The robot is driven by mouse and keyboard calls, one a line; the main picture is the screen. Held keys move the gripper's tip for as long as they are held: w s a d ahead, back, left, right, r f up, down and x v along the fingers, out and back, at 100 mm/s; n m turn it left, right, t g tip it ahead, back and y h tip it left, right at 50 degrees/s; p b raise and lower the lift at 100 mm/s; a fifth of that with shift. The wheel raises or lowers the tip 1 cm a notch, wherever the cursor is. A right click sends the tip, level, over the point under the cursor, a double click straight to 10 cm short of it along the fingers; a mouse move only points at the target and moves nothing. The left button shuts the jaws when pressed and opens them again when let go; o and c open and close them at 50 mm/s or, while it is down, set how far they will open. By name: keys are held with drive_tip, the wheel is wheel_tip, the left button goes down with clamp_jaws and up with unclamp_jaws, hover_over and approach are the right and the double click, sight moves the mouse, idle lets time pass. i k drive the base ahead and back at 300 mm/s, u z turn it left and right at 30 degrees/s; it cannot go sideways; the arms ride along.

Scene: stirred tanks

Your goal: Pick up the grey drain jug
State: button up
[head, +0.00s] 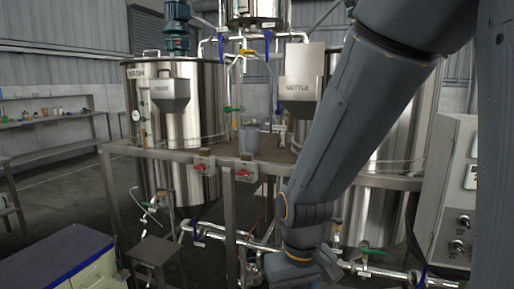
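A plain grey cylindrical vessel (249,141), which looks like the grey drain jug, stands upright on the brown deck (215,151) between the two big steel tanks. I cannot make out a handle on it. My arm comes down from the upper right across the middle of the head view. Its wrist reaches the bottom edge, below and to the right of the grey vessel and well apart from it. My gripper's fingers do not show, so I cannot see whether they hold anything.
The WASH tank (205,100) is left of the vessel, and a hopper marked SETTLE (301,86) is to its right. Red-handled valves (243,173) sit on the deck's front edge. Pipes (225,233) run below. A control box (452,195) stands at right, a small stool (155,250) at lower left.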

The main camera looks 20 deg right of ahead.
sight(249, 137)
drive_tip(key=z, duration=0.35)
drive_tip(key=k, duration=0.2)
drive_tip(key=u, duration=1.3)
drive_tip(key=i, duration=1.6)
drive_tip(key=z, duration=0.3)
